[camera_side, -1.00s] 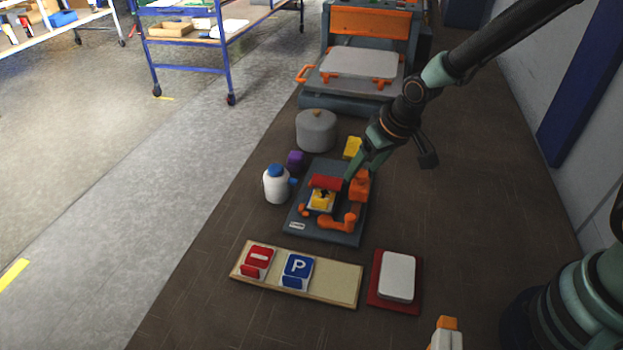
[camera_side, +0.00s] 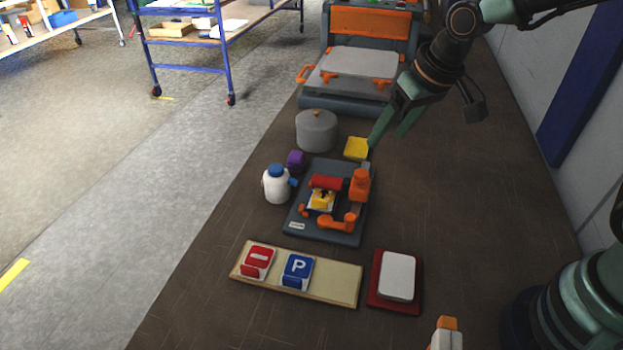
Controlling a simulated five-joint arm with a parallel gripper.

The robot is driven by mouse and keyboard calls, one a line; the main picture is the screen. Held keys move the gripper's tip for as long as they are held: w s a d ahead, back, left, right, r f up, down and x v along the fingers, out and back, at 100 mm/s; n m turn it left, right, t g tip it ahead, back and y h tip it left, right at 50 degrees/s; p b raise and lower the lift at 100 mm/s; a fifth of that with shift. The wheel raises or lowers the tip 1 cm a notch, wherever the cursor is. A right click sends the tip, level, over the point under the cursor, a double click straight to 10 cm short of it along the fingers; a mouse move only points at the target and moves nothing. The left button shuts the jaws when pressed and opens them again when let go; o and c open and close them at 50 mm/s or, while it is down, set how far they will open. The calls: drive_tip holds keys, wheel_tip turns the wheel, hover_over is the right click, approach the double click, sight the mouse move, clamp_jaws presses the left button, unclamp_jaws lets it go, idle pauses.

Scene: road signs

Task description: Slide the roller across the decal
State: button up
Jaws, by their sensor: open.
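The red roller (camera_side: 326,182) lies across the grey fixture plate (camera_side: 325,228), at the back edge of a small sign with a yellow face and a dark mark, which looks like the decal (camera_side: 321,200). Orange parts (camera_side: 359,186) stand at the right of the plate, beside the roller. My gripper (camera_side: 388,141) is open and empty, above and behind the plate's back right corner, apart from the roller. Whether the roller touches the decal is hard to tell.
A yellow block (camera_side: 356,148), grey lidded pot (camera_side: 316,130), purple block (camera_side: 296,160) and white bottle (camera_side: 276,185) stand around the plate. In front are a board with two signs (camera_side: 335,283) and a red-framed white pad (camera_side: 397,276). An orange-and-grey press (camera_side: 362,64) stands behind.

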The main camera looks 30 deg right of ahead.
drive_tip(key=shift+w, duration=0.1)
drive_tip(key=n+g+h, duration=0.1)
drive_tip(key=n+g, duration=0.3)
drive_tip(key=n, duration=1.4)
approach(362, 173)
wheel_tip(362, 173, down, 8)
drive_tip(key=shift+w+f, duration=0.15)
drive_tip(key=shift+f, duration=0.1)
clamp_jaws()
drive_tip(key=shift+r, duration=0.1)
idle(0.8)
